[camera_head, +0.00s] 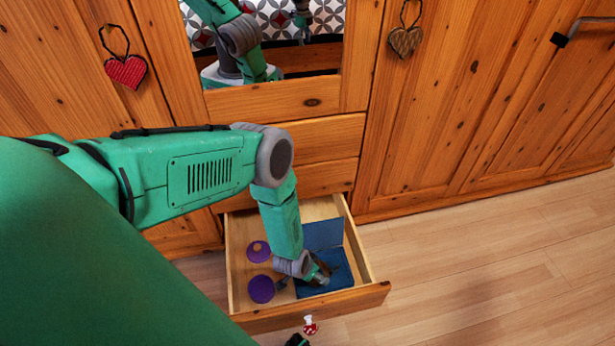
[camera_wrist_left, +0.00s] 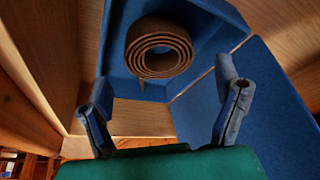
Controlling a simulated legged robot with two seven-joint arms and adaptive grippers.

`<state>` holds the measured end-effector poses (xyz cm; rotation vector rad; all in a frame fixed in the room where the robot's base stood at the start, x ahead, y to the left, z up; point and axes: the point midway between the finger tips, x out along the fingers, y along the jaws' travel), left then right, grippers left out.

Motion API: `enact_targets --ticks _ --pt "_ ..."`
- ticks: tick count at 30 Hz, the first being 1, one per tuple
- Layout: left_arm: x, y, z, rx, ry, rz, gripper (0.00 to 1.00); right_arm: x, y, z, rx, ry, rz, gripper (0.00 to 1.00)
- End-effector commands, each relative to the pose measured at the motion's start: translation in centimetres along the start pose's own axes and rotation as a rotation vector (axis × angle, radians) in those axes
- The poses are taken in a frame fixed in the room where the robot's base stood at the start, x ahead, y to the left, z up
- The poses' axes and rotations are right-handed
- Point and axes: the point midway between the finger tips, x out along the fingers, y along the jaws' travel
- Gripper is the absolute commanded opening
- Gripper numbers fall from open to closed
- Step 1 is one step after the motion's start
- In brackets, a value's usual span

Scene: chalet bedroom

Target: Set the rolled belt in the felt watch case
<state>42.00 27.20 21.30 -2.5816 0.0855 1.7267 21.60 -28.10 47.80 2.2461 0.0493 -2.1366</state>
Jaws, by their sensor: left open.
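The rolled belt (camera_wrist_left: 160,48) is a brown spiral. In the left wrist view it sits within the walled part of the blue felt watch case (camera_wrist_left: 120,80), beyond my fingertips. A flat blue panel (camera_wrist_left: 265,105) of the case lies to the right. In the head view the case (camera_head: 322,234) lies open in the right part of the pulled-out drawer. My left gripper (camera_head: 322,272) is low over the front part of the case. In the wrist view its fingers (camera_wrist_left: 167,88) are spread apart with nothing between them. The belt is hard to make out in the head view.
The wooden drawer (camera_head: 318,309) stands open below a mirror. Two purple round things (camera_head: 258,251) (camera_head: 261,289) lie in its left part. The drawer walls stand close around my gripper. A small red-and-white ornament (camera_head: 311,325) shows at the drawer front. Floor at the right (camera_head: 480,270) is clear.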

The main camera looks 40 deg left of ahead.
Motion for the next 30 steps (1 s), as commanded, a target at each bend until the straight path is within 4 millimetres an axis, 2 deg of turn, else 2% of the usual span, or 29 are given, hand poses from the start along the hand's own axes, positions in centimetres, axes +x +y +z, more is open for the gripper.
enact_targets --ticks 1,6,10,17,20,23,24,30 --pt "-1.7 0.0 -0.2 0.0 -0.002 0.001 0.84 -1.1 0.0 -0.1 0.0 0.0 0.0 0.4" --pt "-4.7 0.0 -0.1 0.0 -0.001 0.001 0.84 -2.5 0.0 -0.1 0.0 0.0 0.0 0.4" --pt "-6.0 0.0 0.0 0.0 -0.001 0.0 0.84 -3.0 0.0 -0.2 0.0 0.0 0.0 0.4" --pt "-6.8 0.2 0.1 0.001 -0.005 0.004 0.84 -3.1 0.0 -0.2 0.0 0.0 0.0 0.4" --pt "-8.6 1.3 0.3 0.005 -0.029 0.023 0.84 -3.1 0.0 -0.1 0.0 0.0 0.0 0.4" --pt "-12.6 2.6 1.1 0.012 -0.081 0.049 0.84 -3.1 0.0 -0.1 0.0 0.0 0.0 0.4" --pt "-14.6 3.0 1.7 0.016 -0.108 0.057 0.84 -3.1 0.0 -0.1 0.0 0.0 0.0 0.4" --pt "-25.9 2.3 4.7 0.014 -0.239 0.042 0.84 -3.1 0.0 -0.2 0.0 0.0 0.0 0.4"
